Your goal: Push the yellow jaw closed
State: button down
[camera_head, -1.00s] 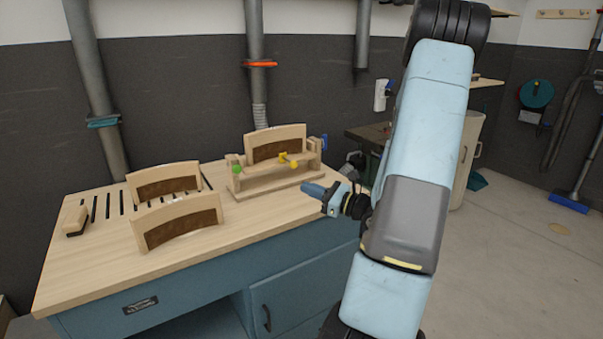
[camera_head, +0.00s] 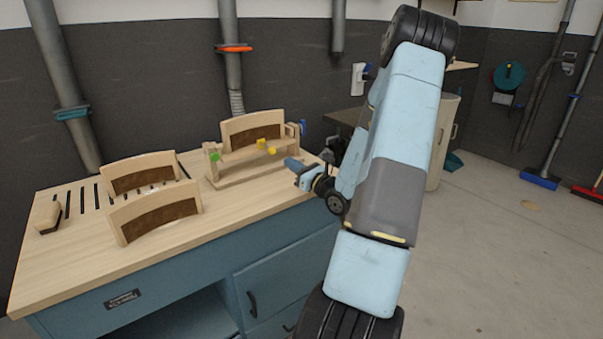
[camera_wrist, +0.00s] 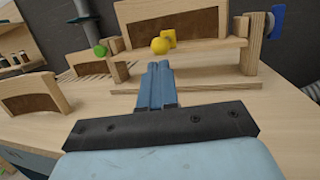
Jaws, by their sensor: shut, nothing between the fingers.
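The yellow jaw shows as a small yellow block (camera_head: 261,144) with a round yellow knob (camera_head: 272,151) in front of it, on the front rail of a wooden clamping fixture (camera_head: 232,181). In the wrist view the knob (camera_wrist: 159,46) overlaps the block (camera_wrist: 170,36). A curved wooden piece with a brown panel (camera_head: 252,133) stands in the fixture behind the rail. My gripper (camera_head: 288,162) is shut and empty, at the right front of the fixture. In the wrist view its blue fingertips (camera_wrist: 160,66) point at the knob from just below; whether they touch is unclear.
A green knob (camera_head: 214,158) is at the fixture's left end and a blue one (camera_head: 302,126) at its right end. Two more curved wooden pieces (camera_head: 118,192) (camera_head: 110,171) and a wood block (camera_head: 47,217) stand on the bench's left. The front-middle benchtop (camera_head: 215,220) is clear.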

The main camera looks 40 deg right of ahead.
aim_at(275, 152)
jog(key=shift+x, duration=2.55)
